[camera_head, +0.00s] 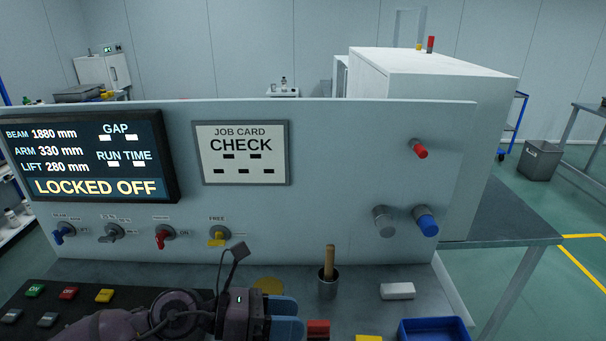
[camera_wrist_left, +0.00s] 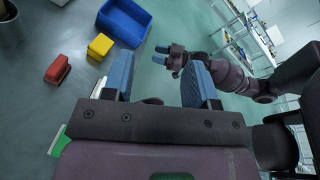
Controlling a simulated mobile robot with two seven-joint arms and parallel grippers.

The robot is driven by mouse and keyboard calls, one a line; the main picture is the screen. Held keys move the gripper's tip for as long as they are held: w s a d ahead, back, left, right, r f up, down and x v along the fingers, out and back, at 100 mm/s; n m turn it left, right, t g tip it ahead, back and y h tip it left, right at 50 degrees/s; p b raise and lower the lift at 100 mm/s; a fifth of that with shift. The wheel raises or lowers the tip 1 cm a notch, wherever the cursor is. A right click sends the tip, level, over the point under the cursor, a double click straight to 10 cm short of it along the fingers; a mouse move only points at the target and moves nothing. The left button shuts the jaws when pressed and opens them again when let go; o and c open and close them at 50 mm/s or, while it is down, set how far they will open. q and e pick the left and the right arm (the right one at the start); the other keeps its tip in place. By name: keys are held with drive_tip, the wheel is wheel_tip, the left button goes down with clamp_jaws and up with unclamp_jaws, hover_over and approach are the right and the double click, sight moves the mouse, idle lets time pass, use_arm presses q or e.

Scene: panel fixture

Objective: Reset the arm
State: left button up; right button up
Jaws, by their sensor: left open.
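My left gripper (camera_head: 286,316) is at the bottom centre of the head view, low in front of the panel (camera_head: 340,225). Its blue fingers stand apart in the left wrist view (camera_wrist_left: 157,82), with nothing between them. My left arm (camera_head: 170,318) reaches in from the lower left. My right gripper (camera_wrist_left: 162,55) shows farther off in the left wrist view, its blue fingertips apart and empty. The panel screen (camera_head: 87,158) reads LOCKED OFF, ARM 330 mm. A job card (camera_head: 241,152) reads CHECK.
Knobs, including a yellow one (camera_head: 217,238), and a red peg (camera_head: 419,150) stick out of the panel.

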use_arm(q)
drive_tip(key=w+a+r+n+t+y, duration=0.1)
drive_tip(key=w+a+r+n+t, duration=0.2)
drive_tip(key=n+t, duration=0.55)
drive_tip(key=w+a+r+n+t, duration=0.1)
drive_tip(key=a+r+n+t, duration=0.3)
drive_tip(key=n+t, duration=0.45)
drive_tip(key=a+f+n+y, duration=0.3)
drive_tip(key=a+n+y, duration=0.2)
drive_tip(key=n+y, duration=0.3)
drive_tip(key=a+f+n+y, duration=0.3)
drive_tip(key=a+n+y, duration=0.3)
drive_tip(key=n, duration=0.4)
drive_tip(key=s+a+f+n+g+y, duration=0.4)
drive_tip(key=s+a+f+n+g, duration=0.35)
drive_tip(key=s+f, duration=0.2)
drive_tip(key=s+f+n+g+h, duration=0.1)
drive_tip(key=s+f+n+g, duration=0.1)
drive_tip(key=s+f+g, duration=0.3)
drive_tip(key=s+f+n+g+h, duration=0.1)
drive_tip(key=s+n+g, duration=0.2)
drive_tip(key=s, duration=0.4)
drive_tip(key=w+f+t+h, duration=0.1)
drive_tip(key=w+f+t, duration=0.6)
drive_tip(key=f, duration=0.3)
drive_tip(key=shift+w+d+f+m+t, duration=0.2)
drive_tip(key=shift+m+t, duration=0.25)
drive_tip(key=shift+t, duration=0.3)
